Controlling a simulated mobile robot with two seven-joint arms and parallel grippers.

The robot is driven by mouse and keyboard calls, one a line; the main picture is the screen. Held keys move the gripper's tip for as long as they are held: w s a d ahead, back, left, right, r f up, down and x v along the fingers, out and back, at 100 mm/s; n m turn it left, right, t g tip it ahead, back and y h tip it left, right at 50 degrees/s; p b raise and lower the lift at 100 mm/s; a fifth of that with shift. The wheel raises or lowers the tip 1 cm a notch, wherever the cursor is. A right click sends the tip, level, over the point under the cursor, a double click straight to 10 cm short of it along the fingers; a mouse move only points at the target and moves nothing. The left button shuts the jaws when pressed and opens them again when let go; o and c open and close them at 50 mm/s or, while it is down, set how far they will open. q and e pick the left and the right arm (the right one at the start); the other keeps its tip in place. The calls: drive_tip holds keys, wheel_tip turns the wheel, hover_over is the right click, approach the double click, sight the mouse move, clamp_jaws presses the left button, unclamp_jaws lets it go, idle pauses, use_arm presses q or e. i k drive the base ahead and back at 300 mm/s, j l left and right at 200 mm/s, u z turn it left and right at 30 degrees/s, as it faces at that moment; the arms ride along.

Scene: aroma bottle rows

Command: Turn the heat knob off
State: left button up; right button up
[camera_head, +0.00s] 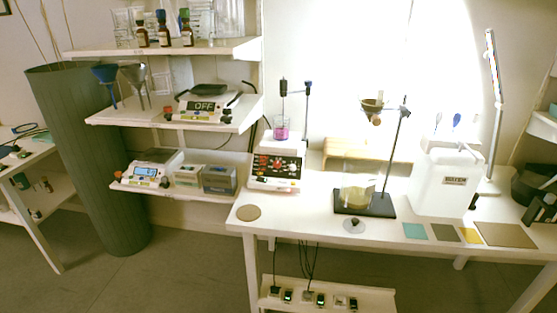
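A white heating and stirring unit (258,181) stands at the left end of the white table. Its dark front panel (276,168) carries several small knobs and red marks. They are too small to tell which is the heat knob or how it is set. A beaker with pink liquid (281,128) stands on top of the unit, with a probe stand beside it. Neither of my grippers is in view.
The table (300,212) has free room before the unit, with a round tan mat (249,212) there. A funnel stand (402,140) and a white water container (442,183) stand to the right. Shelves at left hold balances, one above (203,106) reading OFF.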

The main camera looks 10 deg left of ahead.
sight(277, 165)
drive_tip(key=i+j+z, duration=0.1)
drive_tip(key=z, duration=0.35)
drive_tip(key=j+z, duration=0.45)
drive_tip(key=i+j+z, duration=0.2)
drive_tip(key=j, duration=0.2)
drive_tip(key=j+z, duration=0.2)
drive_tip(key=j, duration=0.2)
drive_tip(key=j+z, duration=0.1)
drive_tip(key=j, duration=0.75)
drive_tip(key=k+j+z, duration=0.1)
drive_tip(key=j, duration=0.8)
